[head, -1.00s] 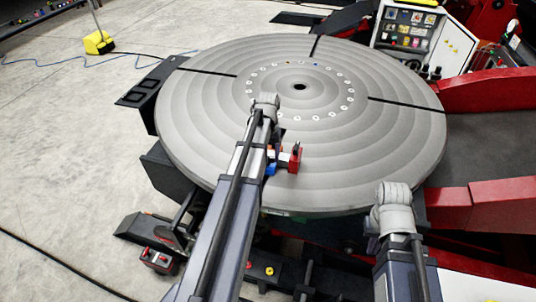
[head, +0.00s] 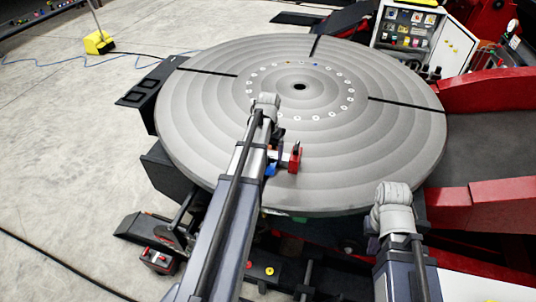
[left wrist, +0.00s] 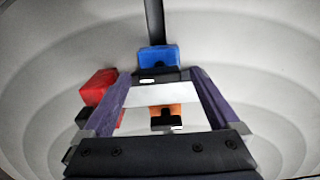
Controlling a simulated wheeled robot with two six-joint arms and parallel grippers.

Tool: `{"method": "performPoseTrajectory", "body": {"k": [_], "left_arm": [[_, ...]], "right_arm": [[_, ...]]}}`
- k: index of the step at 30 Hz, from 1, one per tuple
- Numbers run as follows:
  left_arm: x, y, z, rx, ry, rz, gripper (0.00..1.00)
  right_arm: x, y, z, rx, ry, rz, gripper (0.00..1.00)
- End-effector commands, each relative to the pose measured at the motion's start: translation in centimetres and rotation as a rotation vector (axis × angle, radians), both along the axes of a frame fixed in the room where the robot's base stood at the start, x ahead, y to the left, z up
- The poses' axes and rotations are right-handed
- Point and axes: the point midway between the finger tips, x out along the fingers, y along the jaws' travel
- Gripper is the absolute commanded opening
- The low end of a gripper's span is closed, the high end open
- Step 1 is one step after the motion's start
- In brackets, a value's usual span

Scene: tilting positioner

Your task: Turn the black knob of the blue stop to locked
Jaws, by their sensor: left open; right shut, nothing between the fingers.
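The blue stop (left wrist: 159,57) is at the top middle of the left wrist view, with its black knob (left wrist: 147,76) bearing a white mark. In the head view only a small part of the blue stop (head: 271,169) shows beside my left arm. My left gripper (left wrist: 160,78) is open, with its two purple fingers either side of the knob. I cannot tell whether they touch it. In the head view my left arm hides these fingers. My right gripper's fingers are in neither view; only the end of that arm shows in the head view.
A red block (left wrist: 98,88) stands just left of the left finger; it also shows in the head view (head: 295,158). An orange stop (left wrist: 166,110) with a black knob lies below the blue one. The round grey table (head: 340,150) is otherwise largely clear.

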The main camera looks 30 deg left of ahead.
Motion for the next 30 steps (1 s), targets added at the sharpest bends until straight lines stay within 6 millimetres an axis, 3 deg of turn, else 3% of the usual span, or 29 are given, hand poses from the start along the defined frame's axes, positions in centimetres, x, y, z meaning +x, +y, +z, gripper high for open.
{"method": "performPoseTrajectory", "body": {"k": [11, 24, 30], "left_arm": [[0.0, 0.0, 1.0, 0.000, 0.000, 0.001, 0.95], [0.0, 0.0, 6.4, 0.000, 0.000, 0.000, 0.95], [0.0, 0.0, 7.8, 0.000, 0.000, 0.000, 0.95]], "right_arm": [[0.0, 0.0, 1.0, 0.000, 0.000, 0.000, 0.00], [0.0, 0.0, 6.4, 0.000, 0.000, 0.001, 0.00], [0.0, 0.0, 7.8, 0.001, 0.000, -0.004, 0.00]]}}
